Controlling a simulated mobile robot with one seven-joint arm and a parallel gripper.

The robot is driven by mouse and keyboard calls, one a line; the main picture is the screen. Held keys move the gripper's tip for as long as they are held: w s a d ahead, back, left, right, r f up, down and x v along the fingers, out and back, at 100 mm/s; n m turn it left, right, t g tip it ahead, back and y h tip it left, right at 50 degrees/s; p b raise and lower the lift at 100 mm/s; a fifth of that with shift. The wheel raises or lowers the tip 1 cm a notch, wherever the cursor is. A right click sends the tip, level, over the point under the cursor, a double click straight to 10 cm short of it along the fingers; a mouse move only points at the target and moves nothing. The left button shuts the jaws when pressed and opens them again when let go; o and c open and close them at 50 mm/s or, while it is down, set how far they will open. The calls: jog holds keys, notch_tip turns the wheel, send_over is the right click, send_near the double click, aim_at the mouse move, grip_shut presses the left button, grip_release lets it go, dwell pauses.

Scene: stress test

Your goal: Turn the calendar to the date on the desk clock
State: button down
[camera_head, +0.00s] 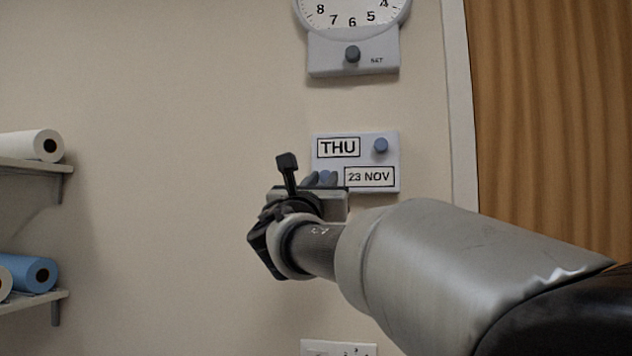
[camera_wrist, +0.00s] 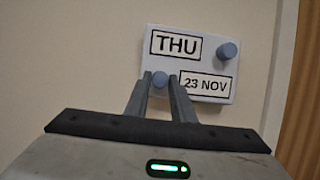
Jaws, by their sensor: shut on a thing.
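The wall calendar (camera_head: 357,149) is a pale plate with two windows and two blue-grey knobs. The upper window reads THU (camera_head: 338,147) and the lower one reads 23 NOV (camera_wrist: 206,86). The upper right knob (camera_head: 381,145) is free; it also shows in the wrist view (camera_wrist: 228,50). The lower left knob (camera_wrist: 160,79) sits between the fingertips of my gripper (camera_wrist: 161,83), which is shut on it. In the head view my gripper (camera_head: 322,178) partly covers that knob. The desk clock is not in view.
A wall clock (camera_head: 353,17) with a knob marked SET (camera_head: 352,54) hangs above the calendar, its top cut off. A wooden door (camera_head: 550,120) is at right. Shelves with rolls (camera_head: 30,146) are at left. A white wall plate (camera_head: 338,348) is below.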

jog(key=shift+m, duration=0.3)
